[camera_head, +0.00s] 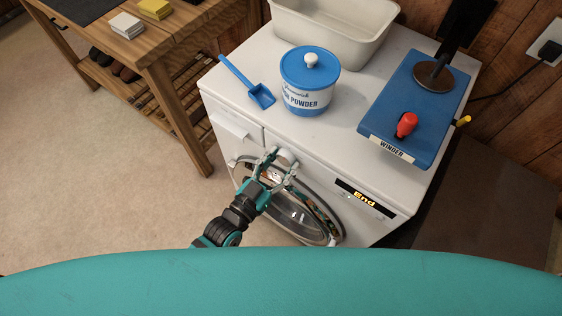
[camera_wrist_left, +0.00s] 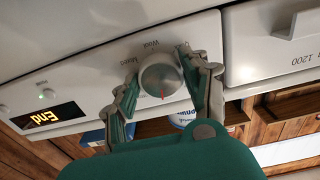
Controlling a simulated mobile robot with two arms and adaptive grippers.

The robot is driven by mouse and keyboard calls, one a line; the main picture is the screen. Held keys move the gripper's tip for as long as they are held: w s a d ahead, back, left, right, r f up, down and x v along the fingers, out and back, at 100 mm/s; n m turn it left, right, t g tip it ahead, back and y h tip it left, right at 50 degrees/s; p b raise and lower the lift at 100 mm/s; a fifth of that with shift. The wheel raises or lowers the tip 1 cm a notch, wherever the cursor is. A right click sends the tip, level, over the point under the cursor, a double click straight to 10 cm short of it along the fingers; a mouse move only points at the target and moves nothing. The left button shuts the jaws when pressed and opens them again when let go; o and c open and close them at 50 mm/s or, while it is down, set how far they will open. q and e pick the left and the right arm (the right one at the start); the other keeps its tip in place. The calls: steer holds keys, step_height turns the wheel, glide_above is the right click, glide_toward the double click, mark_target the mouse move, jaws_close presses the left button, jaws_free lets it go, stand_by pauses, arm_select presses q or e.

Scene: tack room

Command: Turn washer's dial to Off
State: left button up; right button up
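The white washer (camera_head: 222,88) stands with its round glass door ajar. Its round silver dial (camera_wrist_left: 160,79) is at the middle of the left wrist view, with a red mark toward the bottom of that picture. The labels "Wool" and "Mixed" show upside down beside it; other labels are hidden. My left gripper (camera_head: 280,160) is at the front panel, and its fingers (camera_wrist_left: 160,70) stand on either side of the dial, spread a little wider than it. Firm contact cannot be seen. The display (camera_head: 362,197) reads "End". My right gripper is not in view.
The washer drawer (camera_wrist_left: 275,42) is next to the dial. A wooden bench (camera_head: 160,55) stands left; the floor before it is clear.

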arm_select(q)
steer(key=c, duration=0.5)
steer(key=shift+r+n+p, duration=0.1)
steer(key=shift+n+p, duration=0.2)
steer(key=shift+n, duration=0.3)
steer(key=shift+c, duration=0.2)
steer(key=shift+n, duration=0.6)
steer(key=o, duration=1.2)
steer(key=shift+c, duration=0.2)
steer(key=v, duration=1.2)
